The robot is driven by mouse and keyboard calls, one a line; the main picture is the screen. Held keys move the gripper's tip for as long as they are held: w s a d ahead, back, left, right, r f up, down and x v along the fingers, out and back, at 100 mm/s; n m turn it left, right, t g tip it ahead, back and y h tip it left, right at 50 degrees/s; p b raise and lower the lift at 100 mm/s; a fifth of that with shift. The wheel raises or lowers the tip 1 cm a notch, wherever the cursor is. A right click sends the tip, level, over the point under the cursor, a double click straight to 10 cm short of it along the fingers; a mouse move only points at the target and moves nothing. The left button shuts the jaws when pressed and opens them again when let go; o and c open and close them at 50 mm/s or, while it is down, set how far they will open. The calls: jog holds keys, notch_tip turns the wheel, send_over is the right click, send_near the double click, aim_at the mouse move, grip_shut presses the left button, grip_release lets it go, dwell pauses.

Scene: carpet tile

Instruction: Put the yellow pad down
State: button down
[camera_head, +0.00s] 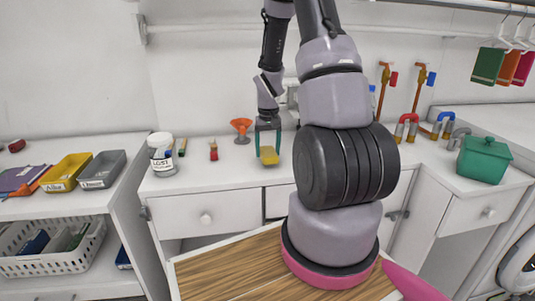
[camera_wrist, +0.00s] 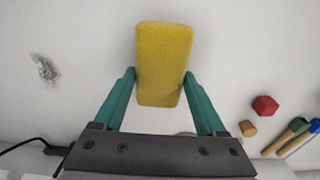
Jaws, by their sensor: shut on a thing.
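The yellow pad (camera_wrist: 163,62) is a rectangular, sponge-like block. My gripper (camera_wrist: 160,88) is shut on it, with one green finger against each long side in the wrist view. I cannot tell whether the pad touches the counter.
A lidded white jar (camera_head: 161,155), small brushes, an orange funnel (camera_head: 241,130) and a red-topped item (camera_head: 213,150) stand left of the gripper. The wrist view shows a red block (camera_wrist: 265,106) and a brown cork-like piece (camera_wrist: 248,128) at right. A dark smudge (camera_wrist: 45,68) marks the surface.

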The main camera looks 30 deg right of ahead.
jog(key=shift+f, duration=0.75)
grip_release()
jog(key=shift+r, duration=0.1)
notch_tip(320, 180, up, 12)
notch_tip(320, 180, up, 10)
jog(key=t, duration=0.2)
send_over(268, 151)
jog(key=s+a, duration=0.4)
jog(key=s+a+r+t+y, duration=0.1)
jog(key=s+a+r+t, duration=0.1)
jog(key=s+a+r, duration=0.2)
jog(key=s+a+r+m+t+y, duration=0.1)
jog(key=s+a+r+t, duration=0.1)
jog(key=s+a+r, duration=0.3)
jog(key=s+r, duration=0.4)
jog(key=s, duration=0.2)
jog(key=shift+s+a+r+t, duration=0.15)
jog(key=shift+s+t, duration=0.15)
jog(key=shift+s, duration=0.1)
